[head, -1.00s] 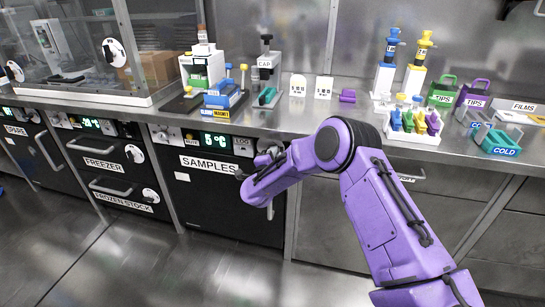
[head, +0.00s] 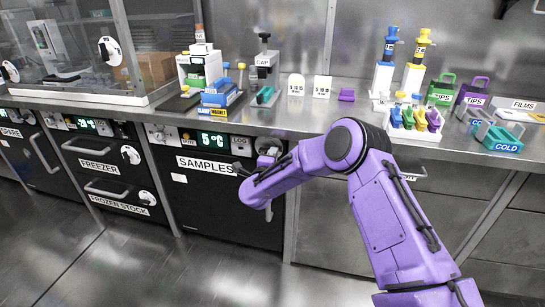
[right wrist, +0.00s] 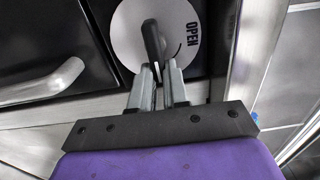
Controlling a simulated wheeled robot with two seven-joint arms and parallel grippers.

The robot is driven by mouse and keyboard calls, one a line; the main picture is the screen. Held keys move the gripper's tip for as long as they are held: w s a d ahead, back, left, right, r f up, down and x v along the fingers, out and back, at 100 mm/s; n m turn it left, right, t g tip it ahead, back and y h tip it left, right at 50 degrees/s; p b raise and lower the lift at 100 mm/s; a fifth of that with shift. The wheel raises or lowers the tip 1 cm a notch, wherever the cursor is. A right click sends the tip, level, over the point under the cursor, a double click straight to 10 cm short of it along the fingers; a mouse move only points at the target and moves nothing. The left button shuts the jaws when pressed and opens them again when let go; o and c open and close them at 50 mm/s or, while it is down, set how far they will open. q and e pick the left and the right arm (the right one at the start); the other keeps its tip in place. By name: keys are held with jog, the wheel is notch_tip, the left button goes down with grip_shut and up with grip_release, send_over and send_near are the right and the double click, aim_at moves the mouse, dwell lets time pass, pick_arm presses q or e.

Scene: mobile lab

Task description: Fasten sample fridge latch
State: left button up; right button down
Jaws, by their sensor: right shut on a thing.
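The sample fridge (head: 222,212) has a black front, a SAMPLES label and a green 5°C display. It stands under the bench, and its door looks flush with the frame. In the right wrist view the dial (right wrist: 183,28) carries the word OPEN beside a black lever (right wrist: 153,42). My right gripper (right wrist: 158,78) is shut on the lower end of this lever; in the head view the wrist mostly hides the fingers. My left gripper is not in view.
A grey door handle (right wrist: 40,85) lies left of the dial in the right wrist view. A freezer (head: 92,150) and a frozen stock drawer (head: 112,195) stand to the left. The bench (head: 300,118) above holds racks and pipettes. The floor in front is clear.

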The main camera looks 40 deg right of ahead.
jog(key=shift+f, duration=0.15)
jog(key=c, duration=1.1)
grip_release()
jog(key=shift+s, duration=0.1)
jog(key=p+v, duration=0.1)
jog(key=v, duration=0.9)
jog(key=shift+s+a, duration=0.2)
jog(key=shift+s, duration=0.05)
